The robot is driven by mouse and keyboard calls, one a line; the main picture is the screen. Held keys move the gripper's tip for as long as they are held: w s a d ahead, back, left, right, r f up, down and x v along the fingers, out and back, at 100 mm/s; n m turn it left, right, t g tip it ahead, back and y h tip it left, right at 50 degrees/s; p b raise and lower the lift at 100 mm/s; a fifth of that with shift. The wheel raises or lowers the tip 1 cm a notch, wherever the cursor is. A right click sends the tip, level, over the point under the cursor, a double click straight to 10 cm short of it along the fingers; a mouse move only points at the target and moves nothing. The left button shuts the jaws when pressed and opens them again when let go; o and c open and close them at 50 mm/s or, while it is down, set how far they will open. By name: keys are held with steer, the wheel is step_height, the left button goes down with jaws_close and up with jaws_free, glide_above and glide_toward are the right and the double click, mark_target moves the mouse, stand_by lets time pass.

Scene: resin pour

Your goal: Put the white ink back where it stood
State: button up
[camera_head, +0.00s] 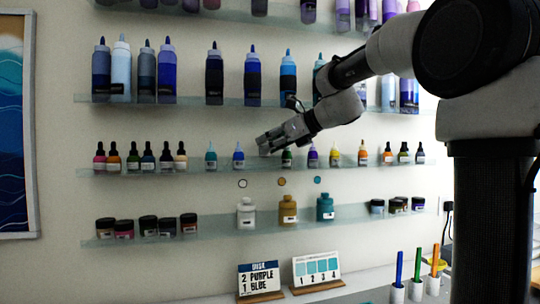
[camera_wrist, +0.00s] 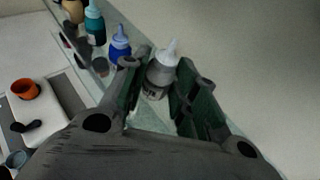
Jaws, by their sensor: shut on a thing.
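The white ink (camera_wrist: 160,72) is a small bottle with a pale pointed tip and a greyish body, seen in the wrist view between my two fingers. My gripper (camera_wrist: 166,85) is shut on it. The white ink is mostly hidden by my fingers there. I cannot tell whether its base touches the shelf.
In the wrist view a blue bottle (camera_wrist: 120,46) stands close left of my fingers, with a teal bottle (camera_wrist: 95,24) beyond. White (camera_head: 246,213), gold (camera_head: 288,208) and teal (camera_head: 325,207) bottles stand on the shelf below. Tall bottles line the shelf above.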

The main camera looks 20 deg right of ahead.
mark_target(269, 155)
steer(key=shift+f, duration=1.5)
steer(key=shift+f, duration=0.2)
steer(key=o, duration=0.7)
